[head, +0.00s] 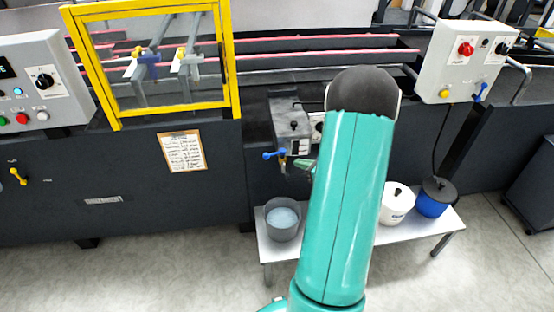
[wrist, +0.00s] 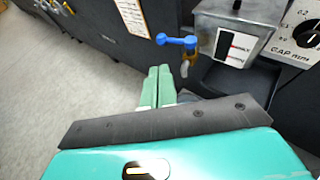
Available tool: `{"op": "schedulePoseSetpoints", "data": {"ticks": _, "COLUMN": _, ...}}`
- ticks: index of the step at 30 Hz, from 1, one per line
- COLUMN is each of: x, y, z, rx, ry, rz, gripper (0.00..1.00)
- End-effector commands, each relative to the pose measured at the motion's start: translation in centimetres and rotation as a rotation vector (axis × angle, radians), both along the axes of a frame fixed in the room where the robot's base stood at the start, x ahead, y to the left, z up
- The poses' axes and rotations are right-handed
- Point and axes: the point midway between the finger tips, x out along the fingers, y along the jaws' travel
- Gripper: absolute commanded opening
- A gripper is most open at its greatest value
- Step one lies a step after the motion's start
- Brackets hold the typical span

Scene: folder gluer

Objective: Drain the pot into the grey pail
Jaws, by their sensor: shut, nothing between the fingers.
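The pot is a grey metal box (head: 291,121) on the machine's front; it also shows in the wrist view (wrist: 233,35) with a black and white gauge. Its tap has a blue lever (head: 271,154), which also shows in the wrist view (wrist: 176,41); the lever points sideways to the left above a brass spout (wrist: 187,63). No stream shows at the spout. The grey pail (head: 270,231) stands on the bench below, with pale bluish contents. My gripper (head: 305,164) has green fingers, also in the wrist view (wrist: 158,72); they are closed together, empty, near and below the lever, apart from it.
A white lidded pot (head: 393,209) and a blue lidded pot (head: 433,205) stand on the bench (head: 268,251) to the right. A dial panel (wrist: 298,32) is right of the pot. A yellow-framed guard (head: 233,60) and a clipboard (head: 181,151) are left. Floor in front is clear.

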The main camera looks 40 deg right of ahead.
Motion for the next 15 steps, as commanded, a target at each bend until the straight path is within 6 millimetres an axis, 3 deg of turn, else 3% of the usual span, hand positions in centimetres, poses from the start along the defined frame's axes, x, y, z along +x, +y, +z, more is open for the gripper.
{"op": "schedulePoseSetpoints", "data": {"ticks": 5, "x": 1.8, "y": 0.1, "z": -1.0, "rx": 0.002, "ry": 0.001, "rz": -0.001, "gripper": 0.00}}
{"op": "schedulePoseSetpoints", "data": {"ticks": 15, "x": 8.3, "y": 1.0, "z": -3.5, "rx": 0.001, "ry": 0.001, "rz": 0.003, "gripper": 0.00}}
